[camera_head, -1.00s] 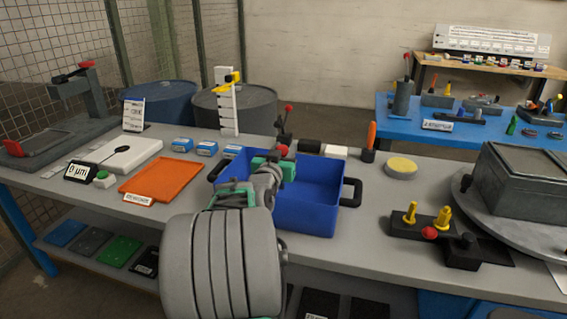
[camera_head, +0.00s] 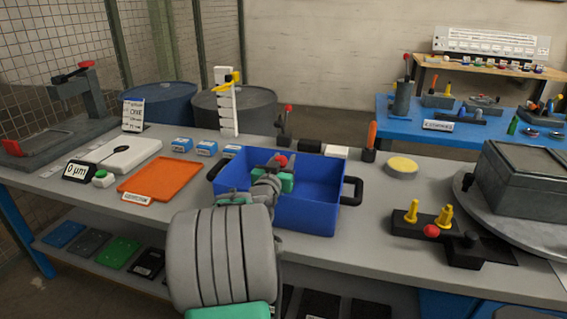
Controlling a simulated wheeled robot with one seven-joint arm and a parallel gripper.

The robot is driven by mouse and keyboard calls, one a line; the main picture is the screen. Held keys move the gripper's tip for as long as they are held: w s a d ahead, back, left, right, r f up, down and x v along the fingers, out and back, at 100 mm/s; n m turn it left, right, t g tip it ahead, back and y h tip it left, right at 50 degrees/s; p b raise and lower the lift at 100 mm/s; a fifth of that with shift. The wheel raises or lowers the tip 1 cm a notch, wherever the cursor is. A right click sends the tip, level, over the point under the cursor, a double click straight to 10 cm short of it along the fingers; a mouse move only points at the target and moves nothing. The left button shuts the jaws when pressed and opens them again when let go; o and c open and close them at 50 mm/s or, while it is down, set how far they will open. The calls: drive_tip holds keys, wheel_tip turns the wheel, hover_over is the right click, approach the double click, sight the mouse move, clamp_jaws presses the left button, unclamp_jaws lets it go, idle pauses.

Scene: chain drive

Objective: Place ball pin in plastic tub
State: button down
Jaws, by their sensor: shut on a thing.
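The blue plastic tub (camera_head: 318,213) with black handles stands on the grey bench in the middle. My gripper (camera_head: 281,172), with green fingers, is over the left part of the tub opening and appears to be down at or inside it. It is shut on the ball pin, whose red ball (camera_head: 281,160) shows above the fingers. The pin's shaft is hidden by my gripper and wrist. I cannot tell whether the pin touches the tub floor.
An orange tray (camera_head: 158,181) lies left of the tub. Behind the tub stand black blocks and an orange-handled tool (camera_head: 371,138). On the right are a black fixture with yellow pins (camera_head: 428,224) and a grey box (camera_head: 520,180) on a turntable.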

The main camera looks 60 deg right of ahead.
drive_tip(key=shift+f, duration=0.35)
drive_tip(key=c, duration=1.3)
unclamp_jaws()
drive_tip(key=shift+f, duration=0.15)
drive_tip(key=o, duration=0.4)
drive_tip(key=shift+a+f, duration=0.1)
drive_tip(key=shift+f, duration=0.15)
drive_tip(key=shift+c, duration=0.2)
drive_tip(key=shift+r, duration=0.2)
drive_tip(key=s+a+r, duration=0.1)
drive_tip(key=s+a, duration=0.1)
drive_tip(key=a, duration=0.9)
drive_tip(key=shift+a+r, duration=0.3)
drive_tip(key=shift+a, duration=0.05)
